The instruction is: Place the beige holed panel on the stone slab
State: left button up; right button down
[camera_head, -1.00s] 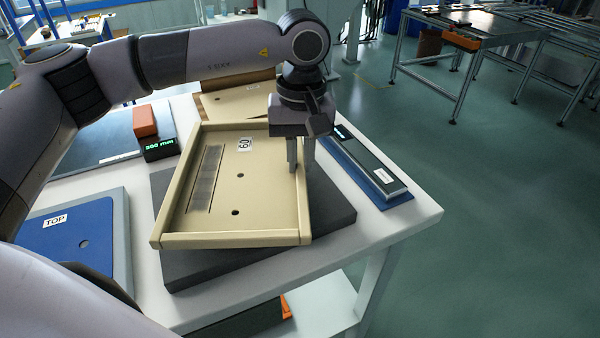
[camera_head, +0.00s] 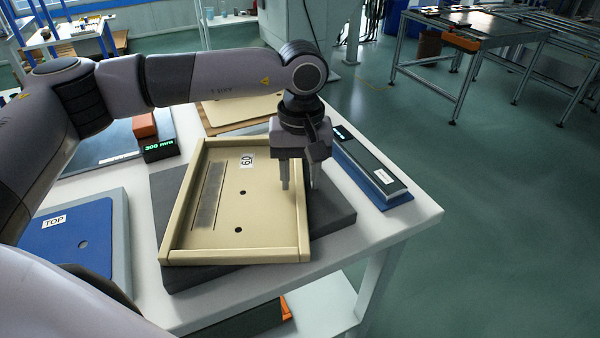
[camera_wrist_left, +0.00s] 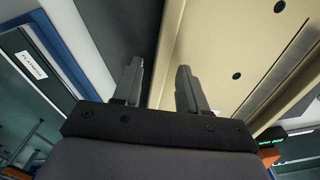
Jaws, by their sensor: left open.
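The beige holed panel (camera_head: 225,222) is a shallow rimmed tray with a "60" label, round holes and a grey strip. It lies on the dark stone slab (camera_head: 335,213), turned somewhat relative to it. The slab shows along the panel's right side and front. My left gripper (camera_head: 299,183) is open at the panel's right rim, one finger on each side of it. In the left wrist view the panel (camera_wrist_left: 222,50) has its edge between the two spread fingers (camera_wrist_left: 160,85). My right gripper is not in view.
A blue and grey bar-shaped device (camera_head: 372,172) lies right of the slab on the white table (camera_head: 415,212). A blue "TOP" plate (camera_head: 75,238) is at left. Behind are a small green display (camera_head: 160,149), an orange block (camera_head: 144,125) and another beige panel (camera_head: 235,108).

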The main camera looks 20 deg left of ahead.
pick_arm(q)
notch_tip(320, 180, up, 12)
dwell(0.4)
jog(key=shift+d, duration=0.1)
dwell(0.3)
